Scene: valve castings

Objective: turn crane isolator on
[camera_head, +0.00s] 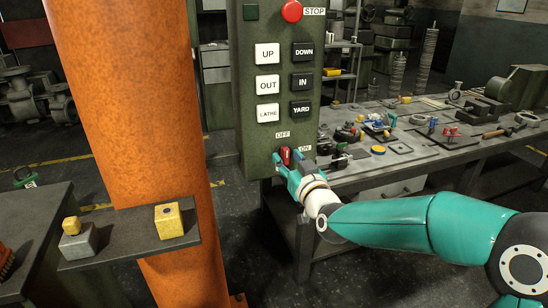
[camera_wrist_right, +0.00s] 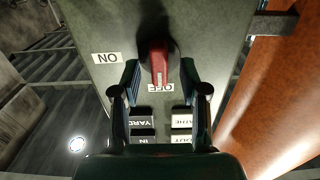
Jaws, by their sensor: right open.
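The crane isolator is a red handle (camera_head: 285,155) low on the green control box (camera_head: 256,100), with an OFF label (camera_head: 282,134) above it and an ON label (camera_head: 305,148) to its right. In the right wrist view, which is upside down, the red handle (camera_wrist_right: 158,62) points at the OFF label (camera_wrist_right: 160,87), and the ON label (camera_wrist_right: 107,57) is to the left. My right gripper (camera_head: 287,170) is at the handle; in the wrist view its open fingers (camera_wrist_right: 159,80) stand either side of it. I cannot tell whether they touch it. My left gripper is not in view.
Above the isolator are several push buttons, such as YARD (camera_head: 301,109) and LATHE (camera_head: 268,113), and a red STOP button (camera_head: 291,11). An orange column (camera_head: 130,110) stands left of the box. A bench (camera_head: 440,150) with castings is behind my right arm.

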